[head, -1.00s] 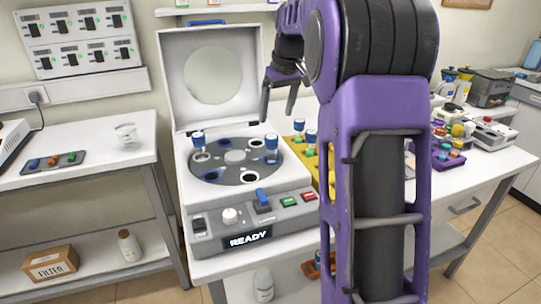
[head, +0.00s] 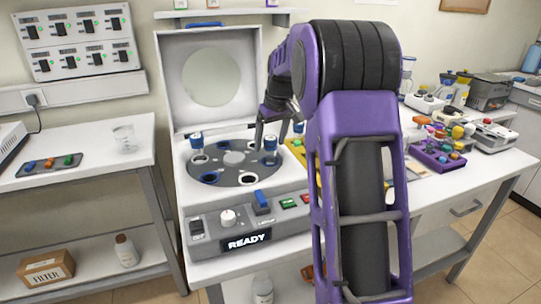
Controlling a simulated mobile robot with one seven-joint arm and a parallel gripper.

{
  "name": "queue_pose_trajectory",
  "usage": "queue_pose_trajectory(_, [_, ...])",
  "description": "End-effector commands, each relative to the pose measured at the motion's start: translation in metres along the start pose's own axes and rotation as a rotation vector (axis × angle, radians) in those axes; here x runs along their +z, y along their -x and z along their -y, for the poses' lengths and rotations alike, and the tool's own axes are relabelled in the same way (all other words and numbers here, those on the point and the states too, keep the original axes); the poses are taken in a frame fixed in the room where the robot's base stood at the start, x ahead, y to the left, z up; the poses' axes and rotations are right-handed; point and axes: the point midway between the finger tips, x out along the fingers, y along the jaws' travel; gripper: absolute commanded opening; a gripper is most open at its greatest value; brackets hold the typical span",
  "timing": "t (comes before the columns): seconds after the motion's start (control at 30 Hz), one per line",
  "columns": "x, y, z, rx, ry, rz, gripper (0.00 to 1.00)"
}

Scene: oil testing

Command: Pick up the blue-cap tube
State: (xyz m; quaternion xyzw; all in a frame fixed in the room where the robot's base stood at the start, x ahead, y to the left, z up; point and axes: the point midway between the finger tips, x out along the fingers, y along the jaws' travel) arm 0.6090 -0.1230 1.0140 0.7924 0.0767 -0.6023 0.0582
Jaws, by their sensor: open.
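Two blue-cap tubes stand upright in the dark rotor (head: 235,176) of the open white centrifuge. One blue-cap tube (head: 196,143) is at the rotor's back left, the other (head: 270,152) at its right. My gripper (head: 271,136) points down with its fingers apart, over the right-hand tube. The fingers look to be on either side of its cap; I cannot tell whether they touch it. Another blue cap (head: 298,128) shows by the yellow rack (head: 298,151), which my arm mostly hides.
The centrifuge lid (head: 187,112) stands open behind the rotor. Its front panel (head: 200,228) reads READY. A purple rack (head: 432,160) with colored caps and other equipment stand on the right of the bench. A side table (head: 100,180) is at left.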

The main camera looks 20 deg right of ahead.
Motion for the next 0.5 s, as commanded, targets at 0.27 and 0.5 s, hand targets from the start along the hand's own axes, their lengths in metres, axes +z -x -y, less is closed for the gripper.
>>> queue_pose_trajectory(0.27, [-0.0001, 0.0006, 0.0000, 0.000, 0.000, 0.000, 0.46])
queue_pose_trajectory(0.5, [-0.0001, 0.0008, 0.0001, 0.000, 0.000, 0.000, 0.02])
